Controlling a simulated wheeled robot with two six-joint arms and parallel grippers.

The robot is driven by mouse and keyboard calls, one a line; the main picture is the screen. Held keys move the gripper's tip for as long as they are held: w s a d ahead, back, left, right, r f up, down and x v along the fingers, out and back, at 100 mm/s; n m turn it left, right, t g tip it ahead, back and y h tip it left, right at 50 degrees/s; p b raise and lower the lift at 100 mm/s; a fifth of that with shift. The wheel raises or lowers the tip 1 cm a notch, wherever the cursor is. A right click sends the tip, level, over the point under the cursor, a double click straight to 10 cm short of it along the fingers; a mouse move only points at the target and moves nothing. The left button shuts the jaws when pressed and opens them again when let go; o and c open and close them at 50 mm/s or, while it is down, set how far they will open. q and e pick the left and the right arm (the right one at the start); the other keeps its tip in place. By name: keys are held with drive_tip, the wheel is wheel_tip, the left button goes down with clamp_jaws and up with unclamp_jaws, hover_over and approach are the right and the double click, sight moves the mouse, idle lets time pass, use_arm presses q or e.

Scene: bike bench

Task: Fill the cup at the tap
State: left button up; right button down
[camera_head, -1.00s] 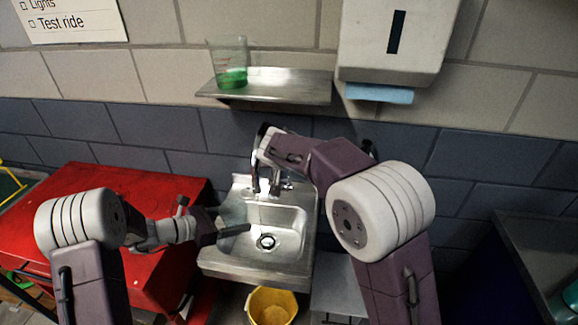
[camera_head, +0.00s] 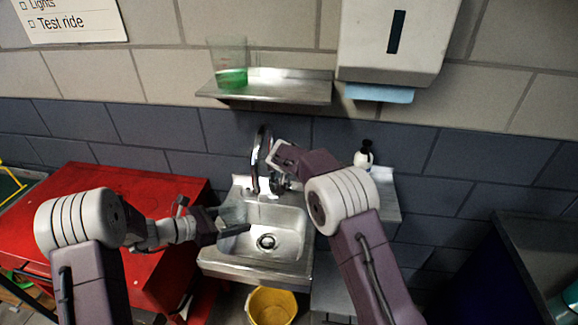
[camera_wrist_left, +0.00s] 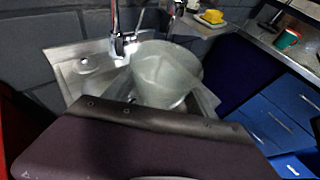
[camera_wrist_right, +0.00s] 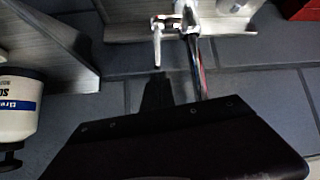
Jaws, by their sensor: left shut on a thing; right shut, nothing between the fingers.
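A translucent pale cup (camera_head: 232,212) is between the fingers of my left gripper (camera_head: 234,229), over the left part of the steel sink (camera_head: 288,245). In the left wrist view the cup (camera_wrist_left: 166,72) stands roughly upright, to the right of the tap spout (camera_wrist_left: 117,42). I see no liquid in it. The curved chrome tap (camera_head: 260,150) rises at the back of the sink; I see no water stream. My right gripper (camera_head: 280,178) is shut and empty by the tap's right side. In the right wrist view its dark finger (camera_wrist_right: 158,95) is close to the tap lever (camera_wrist_right: 158,48); contact is unclear.
A wall shelf (camera_head: 285,85) above holds a clear beaker with green contents (camera_head: 231,70). A paper towel dispenser (camera_head: 395,45) hangs to the right. A soap bottle (camera_head: 364,156) stands right of the sink. A red cabinet (camera_head: 120,185) is left; a yellow bucket (camera_head: 271,306) is below.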

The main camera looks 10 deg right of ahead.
drive_tip(key=s, duration=0.1)
drive_tip(key=s+a+f, duration=0.1)
drive_tip(key=s, duration=0.1)
drive_tip(key=shift+s+f, duration=0.2)
use_arm(q)
drive_tip(key=shift+d, duration=0.15)
drive_tip(key=shift+c, duration=0.7)
drive_tip(key=w+d, duration=0.3)
drive_tip(key=d, duration=0.3)
drive_tip(key=shift+w+d, duration=0.35)
drive_tip(key=shift+d, duration=0.05)
use_arm(e)
drive_tip(key=s+a+r, duration=0.2)
drive_tip(key=s+r, duration=0.2)
drive_tip(key=s, duration=0.4)
drive_tip(key=s+a+r, duration=0.2)
drive_tip(key=s+r, duration=0.2)
drive_tip(key=s, duration=0.5)
drive_tip(key=shift+s+a, duration=0.25)
drive_tip(key=shift+a, duration=0.05)
